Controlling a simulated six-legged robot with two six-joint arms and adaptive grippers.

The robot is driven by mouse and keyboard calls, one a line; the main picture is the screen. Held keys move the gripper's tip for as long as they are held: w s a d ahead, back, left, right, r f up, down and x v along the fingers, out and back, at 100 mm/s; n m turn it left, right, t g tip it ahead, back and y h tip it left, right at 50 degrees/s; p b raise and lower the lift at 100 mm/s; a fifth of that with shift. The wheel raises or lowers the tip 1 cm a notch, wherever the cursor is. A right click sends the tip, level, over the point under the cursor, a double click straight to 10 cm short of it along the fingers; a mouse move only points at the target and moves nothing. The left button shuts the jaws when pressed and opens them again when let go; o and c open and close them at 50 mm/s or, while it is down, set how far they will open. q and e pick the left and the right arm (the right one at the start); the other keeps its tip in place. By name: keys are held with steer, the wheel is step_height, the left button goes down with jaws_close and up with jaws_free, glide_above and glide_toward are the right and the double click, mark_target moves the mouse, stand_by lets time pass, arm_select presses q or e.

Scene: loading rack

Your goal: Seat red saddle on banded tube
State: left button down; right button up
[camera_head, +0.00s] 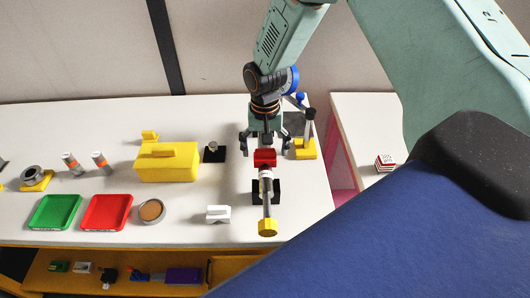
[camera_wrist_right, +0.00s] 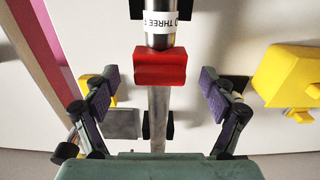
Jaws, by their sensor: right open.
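The red saddle (camera_head: 265,157) lies across the banded tube (camera_head: 267,198), beside its white lettered band (camera_head: 266,174). In the right wrist view the saddle (camera_wrist_right: 160,68) covers the tube's width, with bare metal tube (camera_wrist_right: 158,105) below it and the band (camera_wrist_right: 174,17) above. I cannot tell how closely its underside fits the tube. My right gripper (camera_head: 266,143) is open and empty at the saddle's far side. In the right wrist view its fingers (camera_wrist_right: 156,95) stand apart on either side of the tube, clear of the saddle. My left gripper is out of view.
The tube has a yellow end (camera_head: 267,229) and a black support (camera_head: 257,192). A yellow stand (camera_head: 304,150) is right of the gripper; a yellow box (camera_head: 167,163) is left. A white block (camera_head: 218,214), red tray (camera_head: 106,212) and green tray (camera_head: 55,212) lie along the front.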

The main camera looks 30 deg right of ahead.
step_height(320, 180, up, 10)
steer(key=shift+s+f, duration=0.1)
steer(key=shift+f, duration=0.15)
steer(key=shift+r, duration=0.35)
step_height(320, 180, down, 12)
steer(key=shift+r, duration=0.15)
stand_by(0.4)
stand_by(0.4)
